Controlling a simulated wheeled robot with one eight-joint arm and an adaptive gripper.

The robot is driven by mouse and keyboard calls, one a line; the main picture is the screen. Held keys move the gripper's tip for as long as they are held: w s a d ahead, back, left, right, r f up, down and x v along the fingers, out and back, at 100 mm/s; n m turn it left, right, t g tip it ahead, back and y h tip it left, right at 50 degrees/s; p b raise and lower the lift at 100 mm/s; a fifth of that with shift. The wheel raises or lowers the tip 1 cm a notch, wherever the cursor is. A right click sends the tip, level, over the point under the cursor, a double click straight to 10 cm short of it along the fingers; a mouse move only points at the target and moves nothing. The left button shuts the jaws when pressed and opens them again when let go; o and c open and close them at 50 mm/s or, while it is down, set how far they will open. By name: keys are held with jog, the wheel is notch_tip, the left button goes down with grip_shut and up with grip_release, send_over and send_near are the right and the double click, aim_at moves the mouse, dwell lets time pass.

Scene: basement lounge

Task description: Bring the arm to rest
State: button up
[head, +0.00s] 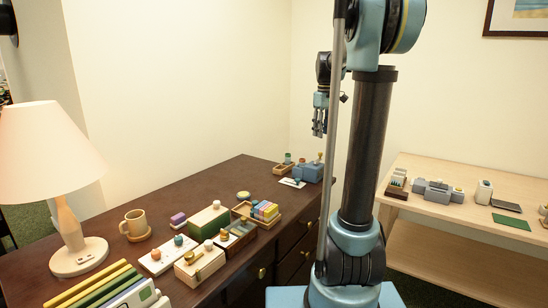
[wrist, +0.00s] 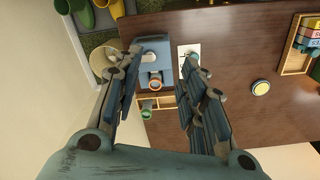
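My gripper (head: 319,118) hangs fingers-down in the air above the far end of the dark brown dresser (head: 215,190). In the wrist view its two fingers (wrist: 162,60) are spread apart with nothing held between them. The blue box also shows in the head view (head: 312,174), well below the fingertips. My arm's upright column partly blocks the head view.
A lamp (head: 62,190), a mug (head: 134,223) and several small boxes and trays crowd the dresser's near half. A white card (head: 292,183) lies near the blue box. A light wooden table (head: 470,225) with small items stands at the right. The wall is close behind my gripper.

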jog(key=s+a+f+m, duration=0.1)
jog(key=s+f+m, duration=0.1)
jog(key=s+f, duration=0.5)
jog(key=s+a+f+m+t, duration=0.1)
jog(key=s+f, duration=0.7)
jog(key=s, duration=0.8)
jog(key=s+a+f+m, duration=0.1)
jog(key=s+f+m, duration=0.2)
jog(key=s+f, duration=0.4)
jog(key=s, duration=0.5)
jog(key=shift+a+f+t, duration=0.25)
jog(key=shift+t, duration=0.15)
jog(key=shift+w+f, duration=0.2)
jog(key=shift+w, duration=0.3)
